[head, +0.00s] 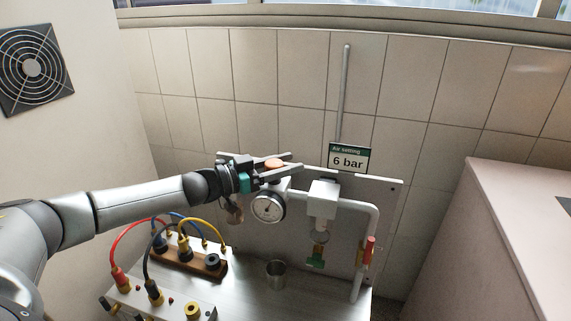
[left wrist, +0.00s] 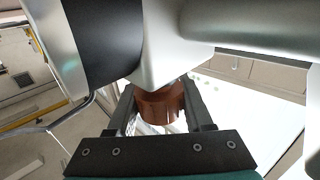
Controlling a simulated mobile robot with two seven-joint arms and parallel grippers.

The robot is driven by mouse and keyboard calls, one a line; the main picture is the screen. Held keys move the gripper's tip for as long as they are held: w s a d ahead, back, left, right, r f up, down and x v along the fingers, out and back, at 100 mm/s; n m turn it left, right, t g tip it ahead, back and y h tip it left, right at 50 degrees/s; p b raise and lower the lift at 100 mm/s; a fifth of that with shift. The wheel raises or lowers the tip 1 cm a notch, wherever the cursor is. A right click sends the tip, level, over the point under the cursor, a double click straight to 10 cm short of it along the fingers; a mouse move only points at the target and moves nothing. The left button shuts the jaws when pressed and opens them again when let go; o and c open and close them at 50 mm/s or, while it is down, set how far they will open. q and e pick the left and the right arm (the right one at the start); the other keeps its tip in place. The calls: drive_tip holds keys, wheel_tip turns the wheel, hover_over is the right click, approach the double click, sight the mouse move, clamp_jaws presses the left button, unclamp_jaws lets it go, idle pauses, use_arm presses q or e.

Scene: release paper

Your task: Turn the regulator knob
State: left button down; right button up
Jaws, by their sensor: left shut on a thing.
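The regulator knob (head: 274,163) is a small orange-brown cap above the round white pressure gauge (head: 268,206). In the left wrist view the knob (left wrist: 161,103) is a brown cylinder between the two fingers. My left gripper (head: 293,162) reaches in from the left, level with the knob, and is shut on its sides. A sign (head: 348,158) behind it reads "Air setting 6 bar". The gauge needle is too small to read surely. My right gripper is not in view.
A pipe (head: 364,208) and a grey block (head: 323,199) with a green-ended fitting stand to the right. A metal cup (head: 276,274) is on the bench below. Cables with coloured plugs (head: 184,245) lie under my left arm. A pink-topped cabinet (head: 530,200) is at the right.

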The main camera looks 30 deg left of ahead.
use_arm(q)
drive_tip(key=shift+c, duration=1.5)
unclamp_jaws()
drive_tip(key=shift+w, duration=0.1)
drive_tip(key=shift+s+a+f, duration=0.1)
drive_tip(key=shift+s+a, duration=0.1)
drive_tip(key=shift+s, duration=0.25)
drive_tip(key=p+v, duration=0.1)
drive_tip(key=v, duration=1.3)
drive_tip(key=shift+s, duration=0.15)
